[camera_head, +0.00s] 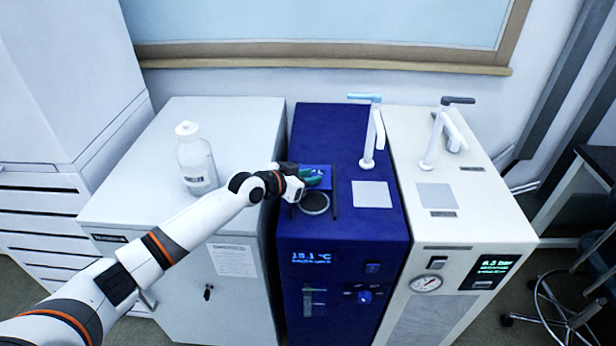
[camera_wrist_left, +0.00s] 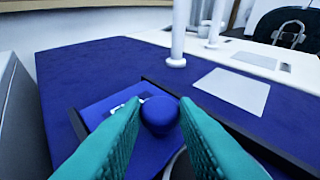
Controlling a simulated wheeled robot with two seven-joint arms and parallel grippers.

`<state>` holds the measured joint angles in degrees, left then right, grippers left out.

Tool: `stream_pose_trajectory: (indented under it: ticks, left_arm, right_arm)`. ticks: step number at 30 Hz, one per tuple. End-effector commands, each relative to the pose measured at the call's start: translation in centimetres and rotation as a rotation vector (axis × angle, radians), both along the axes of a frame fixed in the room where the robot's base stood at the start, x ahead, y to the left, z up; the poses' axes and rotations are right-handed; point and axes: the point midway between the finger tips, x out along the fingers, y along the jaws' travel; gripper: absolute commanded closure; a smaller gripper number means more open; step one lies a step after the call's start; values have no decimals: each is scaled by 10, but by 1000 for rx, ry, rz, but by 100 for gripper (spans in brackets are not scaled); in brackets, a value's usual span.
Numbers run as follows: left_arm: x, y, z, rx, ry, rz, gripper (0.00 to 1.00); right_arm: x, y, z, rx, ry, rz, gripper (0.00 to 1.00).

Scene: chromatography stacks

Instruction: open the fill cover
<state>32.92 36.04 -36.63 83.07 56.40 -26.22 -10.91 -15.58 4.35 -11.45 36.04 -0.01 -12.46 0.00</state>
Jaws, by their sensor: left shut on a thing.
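The fill cover (camera_head: 318,169) is a flat blue plate on top of the dark blue unit (camera_head: 335,130), between two dark rails. In the left wrist view the cover (camera_wrist_left: 104,106) carries a round blue knob (camera_wrist_left: 160,114). My left gripper (camera_head: 312,177) is at the cover, and its green fingers (camera_wrist_left: 158,128) are shut on the knob, one on each side. A round grey-rimmed fill opening (camera_head: 314,203) shows in front of the cover, uncovered at least in large part. The gripper hides part of the cover. My right gripper is not in view.
A white bottle (camera_head: 196,160) stands on the grey cabinet (camera_head: 240,120) to the left. A white tap (camera_head: 374,135) rises behind a pale plate (camera_head: 371,194) on the blue unit. A white unit (camera_head: 470,190) with another tap (camera_head: 440,135) stands close on the right.

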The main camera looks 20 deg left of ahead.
Motion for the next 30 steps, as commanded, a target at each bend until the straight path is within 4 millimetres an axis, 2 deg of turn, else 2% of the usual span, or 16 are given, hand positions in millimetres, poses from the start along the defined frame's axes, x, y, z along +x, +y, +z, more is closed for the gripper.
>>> stream_pose_trajectory:
  ticks: [2,3,6,11,17,20,30]
  left_arm:
    - [0,2,0,4,-1,2,100]
    - [0,2,1,4,-1,2,71]
    - [0,2,1,4,-1,1,54]
    - [0,1,1,2,0,0,53]
    - [-4,3,2,2,0,0,53]
    - [-13,9,6,5,1,-1,53]
    - [-71,41,31,8,1,0,53]
  right_arm:
    - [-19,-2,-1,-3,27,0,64]
    - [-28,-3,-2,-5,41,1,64]
    - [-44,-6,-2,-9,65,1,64]
    - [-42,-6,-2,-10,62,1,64]
    - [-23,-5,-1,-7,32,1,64]
    - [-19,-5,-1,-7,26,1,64]
    - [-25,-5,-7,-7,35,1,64]
